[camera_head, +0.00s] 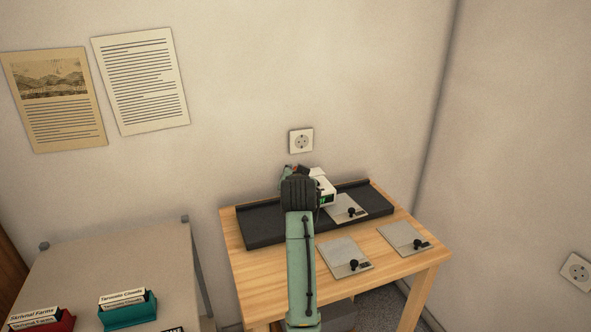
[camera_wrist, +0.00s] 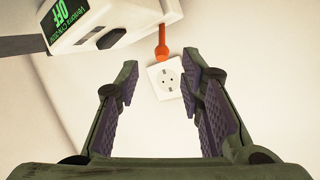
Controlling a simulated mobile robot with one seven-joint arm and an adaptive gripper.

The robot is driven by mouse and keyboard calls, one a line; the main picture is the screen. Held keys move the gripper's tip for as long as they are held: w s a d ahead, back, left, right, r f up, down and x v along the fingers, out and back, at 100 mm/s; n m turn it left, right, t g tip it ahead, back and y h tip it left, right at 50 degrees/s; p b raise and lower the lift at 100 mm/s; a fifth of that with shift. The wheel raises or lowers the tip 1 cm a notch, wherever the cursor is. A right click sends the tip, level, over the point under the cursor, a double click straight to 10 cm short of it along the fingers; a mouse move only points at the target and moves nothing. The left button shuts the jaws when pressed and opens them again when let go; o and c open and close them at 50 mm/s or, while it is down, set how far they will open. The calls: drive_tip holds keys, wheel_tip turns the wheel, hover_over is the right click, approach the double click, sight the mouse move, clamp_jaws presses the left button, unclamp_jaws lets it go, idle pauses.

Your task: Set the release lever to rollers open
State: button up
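A white machine (camera_head: 321,184) with a small green display stands on the black tray, partly hidden behind my arm in the head view. In the wrist view the machine (camera_wrist: 105,25) fills the upper left, its green display reading OFF. An orange lever (camera_wrist: 162,50) with a rounded end shows just right of the machine, at the top of the picture. My gripper (camera_wrist: 160,82) is open and empty. The lever lies beyond the fingertips, roughly in line with the gap between them, and no finger appears to touch it.
The black tray (camera_head: 264,232) lies on a wooden table (camera_head: 285,271). Grey plates with black knobs lie at the table's front (camera_head: 343,257) and right (camera_head: 404,238), another on the tray (camera_head: 346,208). A wall socket (camera_head: 301,141) is behind. A grey table (camera_head: 120,262) with card holders stands left.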

drive_tip(key=p+x, duration=0.2)
drive_tip(key=x, duration=0.8)
drive_tip(key=shift+r+p, duration=0.1)
drive_tip(key=shift+p, duration=0.25)
clamp_jaws()
